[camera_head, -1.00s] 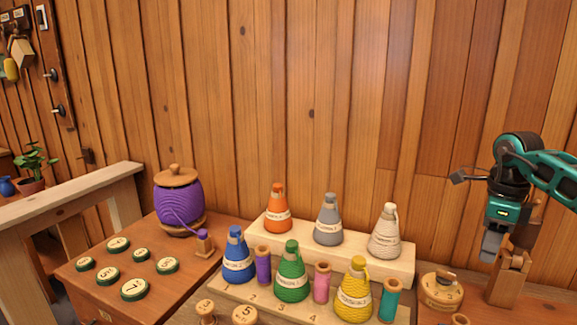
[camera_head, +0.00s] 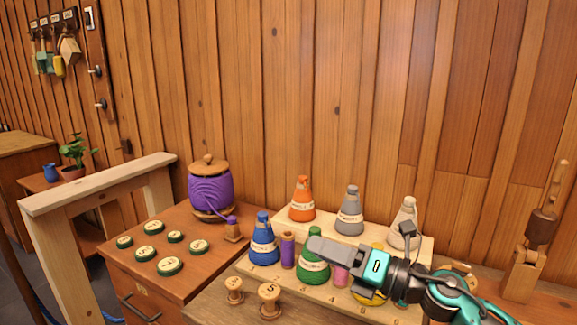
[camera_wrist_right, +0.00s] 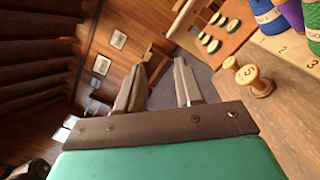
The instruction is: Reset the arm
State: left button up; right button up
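My right gripper (camera_head: 318,246) reaches in from the lower right in the head view, pointing left above the front of the stepped wooden rack. In the right wrist view (camera_wrist_right: 160,75) its two grey fingers stand apart with nothing between them, so it is open and empty. In the head view it hides part of the green cone spool (camera_head: 313,268) and its arm covers much of the yellow cone spool (camera_head: 368,298). My left gripper is not in view.
The rack also bears orange (camera_head: 302,200), grey (camera_head: 349,212), white (camera_head: 403,225) and blue (camera_head: 263,240) cone spools. A purple yarn jar (camera_head: 210,190) and round numbered discs (camera_head: 170,266) are on the left table. Small wooden spools (camera_head: 269,300) stand in front. A wooden holder (camera_head: 525,270) stands right.

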jog(key=s+d+f+m+t+h, duration=0.35)
jog(key=d+m+h, duration=0.35)
jog(key=m, duration=0.7)
jog(key=s+d+f+m+t+h, duration=0.3)
jog(key=d+f+m+h, duration=0.2)
jog(key=m+h, duration=0.65)
jog(key=s+d+f+m+g+y, duration=0.1)
jog(key=s+f+m+g, duration=0.45)
jog(key=s, duration=0.55)
jog(key=s+d+f+m+g+y, duration=0.1)
jog(key=s+f+m+g+y, duration=0.1)
jog(key=s+f+m+g, duration=0.65)
jog(key=w+a+f+n+t+y, duration=0.1)
jog(key=w+a+f+n+t, duration=0.2)
jog(key=f+t, duration=0.4)
jog(key=shift+w+f+n+t, duration=0.4)
jog(key=shift+w+t, duration=0.2)
jog(key=shift+t, duration=0.25)
jog(key=shift+y, duration=0.25)
